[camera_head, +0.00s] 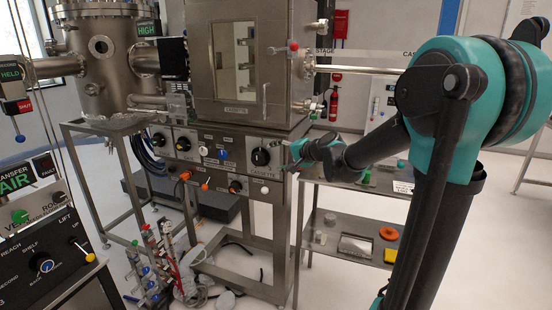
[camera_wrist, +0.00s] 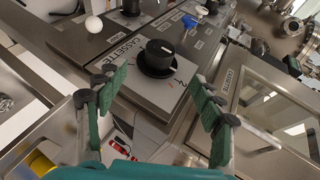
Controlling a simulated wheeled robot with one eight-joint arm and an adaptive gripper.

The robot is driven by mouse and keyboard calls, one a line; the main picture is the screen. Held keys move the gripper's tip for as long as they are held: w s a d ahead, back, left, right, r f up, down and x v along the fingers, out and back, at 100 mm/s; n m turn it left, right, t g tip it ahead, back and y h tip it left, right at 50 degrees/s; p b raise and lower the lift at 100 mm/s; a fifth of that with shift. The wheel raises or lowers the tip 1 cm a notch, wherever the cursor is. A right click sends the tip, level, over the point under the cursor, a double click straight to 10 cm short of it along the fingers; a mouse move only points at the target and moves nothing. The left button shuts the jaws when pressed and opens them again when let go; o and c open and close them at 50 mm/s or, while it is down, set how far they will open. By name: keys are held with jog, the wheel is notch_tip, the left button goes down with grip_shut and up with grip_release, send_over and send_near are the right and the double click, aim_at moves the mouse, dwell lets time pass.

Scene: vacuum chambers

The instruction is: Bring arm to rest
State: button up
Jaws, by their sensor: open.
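My gripper (camera_wrist: 155,110) is open in the wrist view, its two green-padded fingers spread wide with nothing between them. Beyond the fingertips is a black rotary knob (camera_wrist: 160,55) on a grey panel marked CASSETTE. The knob looks apart from both fingers. In the head view my teal and black arm reaches from the right, and my gripper (camera_head: 294,160) is just right of the same knob (camera_head: 261,157). The fingertips are small there and hard to make out.
A steel chamber with a windowed door (camera_head: 237,60) stands above the panel. A blue-handled switch (camera_wrist: 190,21) and a white ball knob (camera_wrist: 94,24) are near the rotary knob.

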jog(key=s+d+f+n+g+h, duration=0.1)
jog(key=s+d+f+n+h, duration=0.1)
jog(key=s+d+f, duration=0.4)
jog(key=s+d+f+n+g+h, duration=0.2)
jog(key=s+d+f+h, duration=0.2)
jog(key=s, duration=1)
jog(key=s+d+f+n+g+h, duration=0.2)
jog(key=s+d+f+h, duration=0.1)
jog(key=s+d+f, duration=0.7)
notch_tip(320, 180, down, 2)
jog(key=shift+s+d+f+n, duration=0.25)
jog(key=shift+s+n, duration=0.15)
